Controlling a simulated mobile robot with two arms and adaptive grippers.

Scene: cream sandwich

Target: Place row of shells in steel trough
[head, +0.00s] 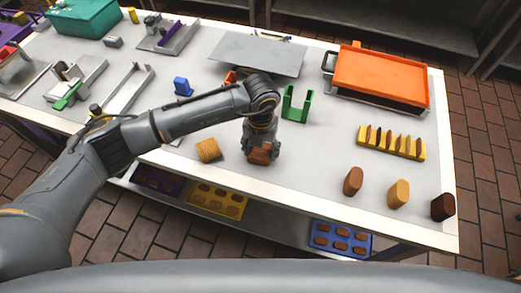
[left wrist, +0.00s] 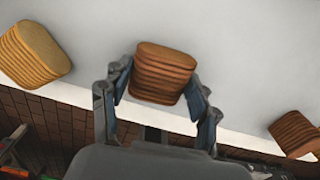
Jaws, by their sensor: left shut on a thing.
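My left gripper (head: 262,143) is shut on a row of brown shells (left wrist: 163,73), a ribbed block between its two fingers. In the head view this held row (head: 259,154) is low over the white table near its front edge; I cannot tell whether it touches the table. A tan row of shells (head: 208,149) lies to its left and also shows in the left wrist view (left wrist: 32,55). A long grey metal trough (head: 128,95) lies on the table's left part. My right gripper is out of view.
Brown (head: 353,181), tan (head: 398,194) and dark (head: 443,207) pieces stand at the right. A green U-shaped holder (head: 296,104) and a blue block (head: 182,86) stand nearby. A yellow rack (head: 391,142) and an orange tray (head: 382,77) are farther right.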

